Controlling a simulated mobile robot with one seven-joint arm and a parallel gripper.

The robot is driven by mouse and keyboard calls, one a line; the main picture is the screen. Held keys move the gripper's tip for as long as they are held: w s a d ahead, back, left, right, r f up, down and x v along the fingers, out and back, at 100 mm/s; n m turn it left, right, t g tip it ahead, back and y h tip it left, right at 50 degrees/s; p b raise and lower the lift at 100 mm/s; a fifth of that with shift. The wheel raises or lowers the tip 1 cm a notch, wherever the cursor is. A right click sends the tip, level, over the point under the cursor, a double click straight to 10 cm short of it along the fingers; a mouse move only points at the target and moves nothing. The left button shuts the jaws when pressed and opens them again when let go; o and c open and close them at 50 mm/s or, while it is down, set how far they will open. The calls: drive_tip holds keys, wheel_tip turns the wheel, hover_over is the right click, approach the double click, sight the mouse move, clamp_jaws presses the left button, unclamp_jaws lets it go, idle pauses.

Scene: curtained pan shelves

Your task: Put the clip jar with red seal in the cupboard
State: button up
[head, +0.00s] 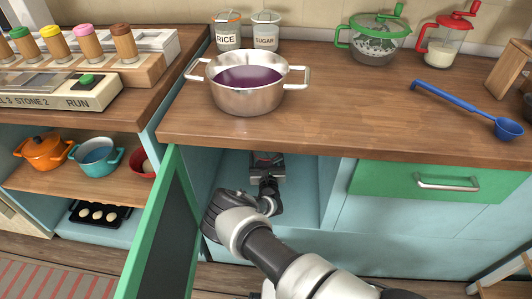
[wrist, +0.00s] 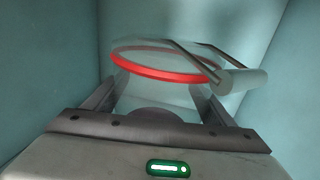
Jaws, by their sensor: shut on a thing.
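The clip jar with red seal (wrist: 165,66) is clear, with a red ring under its lid and a metal clip on the right side. It is between the fingers of my gripper (wrist: 160,100), which is shut on it. The jar is inside the cupboard (head: 228,172), a light blue compartment below the counter. In the head view my gripper (head: 267,160) reaches into the cupboard under the counter edge, and the jar is barely visible there. The green-framed cupboard door (head: 165,235) stands open on the left. I cannot tell whether the jar touches the cupboard floor.
The counter edge is just above my arm. A green drawer (head: 430,180) is shut at the right. A steel pot (head: 247,95) with purple liquid and a blue ladle (head: 465,105) are on the counter. Light blue cupboard walls stand close on both sides of my gripper.

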drive_tip(key=shift+s+r, duration=0.1)
drive_tip(key=shift+r, duration=0.15)
drive_tip(key=shift+f+b, duration=1.95)
drive_tip(key=shift+f, duration=0.65)
drive_tip(key=shift+f+b, duration=0.4)
drive_tip(key=shift+f, duration=0.35)
drive_tip(key=shift+f, duration=0.2)
